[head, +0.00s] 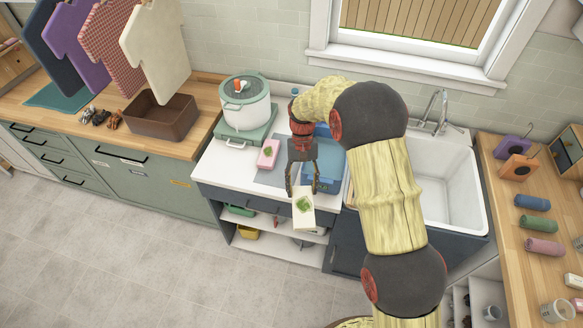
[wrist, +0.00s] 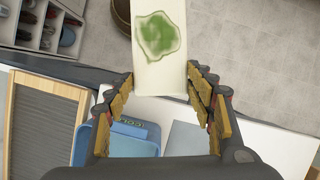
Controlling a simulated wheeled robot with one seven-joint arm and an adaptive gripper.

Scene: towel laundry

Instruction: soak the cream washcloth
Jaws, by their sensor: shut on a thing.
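The cream washcloth (head: 305,218) with a green stain hangs from my gripper (head: 302,188), just past the front edge of the white counter. In the wrist view the cream washcloth (wrist: 160,76) lies between the fingertips (wrist: 162,84), which are shut on it. A blue basin (head: 323,181) stands on the counter behind and to the right of my gripper, partly hidden by my arm. It also shows in the wrist view (wrist: 132,146), with lettering on it that is hard to read.
A pink cloth (head: 268,155) with a green stain lies on the counter. A white pot (head: 245,104) stands behind it on the left. A white sink (head: 455,190) is at the right. Open shelves (head: 275,243) are below the counter edge. Hanging towels (head: 158,45) are at far left.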

